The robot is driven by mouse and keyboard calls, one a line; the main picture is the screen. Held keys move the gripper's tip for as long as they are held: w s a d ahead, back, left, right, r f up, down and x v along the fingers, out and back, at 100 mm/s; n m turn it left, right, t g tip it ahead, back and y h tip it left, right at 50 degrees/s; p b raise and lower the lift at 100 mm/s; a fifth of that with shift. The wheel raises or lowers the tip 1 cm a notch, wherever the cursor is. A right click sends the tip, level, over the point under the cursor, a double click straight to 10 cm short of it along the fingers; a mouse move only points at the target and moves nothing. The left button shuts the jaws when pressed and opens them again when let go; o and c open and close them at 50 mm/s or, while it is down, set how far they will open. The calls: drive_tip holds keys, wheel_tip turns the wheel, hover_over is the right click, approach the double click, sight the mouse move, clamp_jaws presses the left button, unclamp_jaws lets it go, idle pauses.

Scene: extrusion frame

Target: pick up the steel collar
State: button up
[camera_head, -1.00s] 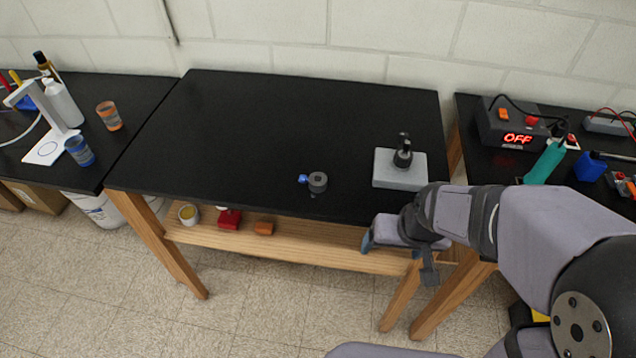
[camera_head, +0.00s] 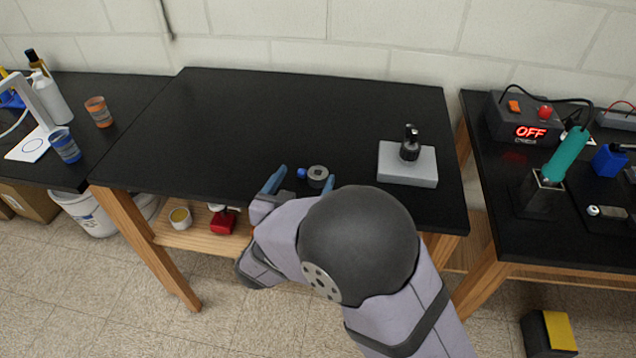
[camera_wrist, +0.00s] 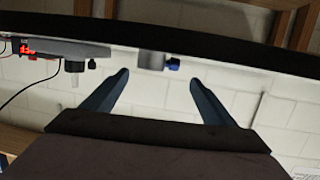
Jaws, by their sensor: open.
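The steel collar (camera_head: 318,173) is a short grey ring with a dark hole and a blue knob (camera_head: 302,173) on its left side. It sits on the black tabletop near the front edge. My gripper (camera_head: 305,179) is open at that front edge, with its blue fingers on either side of the collar in the picture. In the wrist view the picture is upside down; the collar (camera_wrist: 152,59) and its blue knob show beyond and between the open fingertips of my gripper (camera_wrist: 160,77). The fingers look empty, and a gap to the collar shows.
A grey block (camera_head: 391,174) with a black upright fitting (camera_head: 410,143) stands to the right of the collar. The black tabletop (camera_head: 235,120) behind and left is clear. A side bench at right holds a control box (camera_head: 512,128) reading OFF and a teal-handled tool (camera_head: 567,153).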

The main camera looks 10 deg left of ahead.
sight(309, 179)
drive_tip(key=shift+s+d+f+m+h+b, duration=0.15)
drive_tip(key=shift+s+f+m+h, duration=0.15)
drive_tip(key=shift+s, duration=0.3)
drive_tip(key=shift+s+a+f+m+h+b, duration=0.1)
drive_tip(key=shift+s+f+m+h+b, duration=0.1)
drive_tip(key=shift+s+f+h, duration=0.3)
drive_tip(key=shift+r+p+x, duration=0.2)
drive_tip(key=shift+p+x, duration=0.75)
drive_tip(key=shift+x, duration=2.7)
drive_tip(key=shift+w, duration=0.1)
drive_tip(key=c, duration=1.2)
drive_tip(key=shift+a+r, duration=0.1)
drive_tip(key=shift+a, duration=0.1)
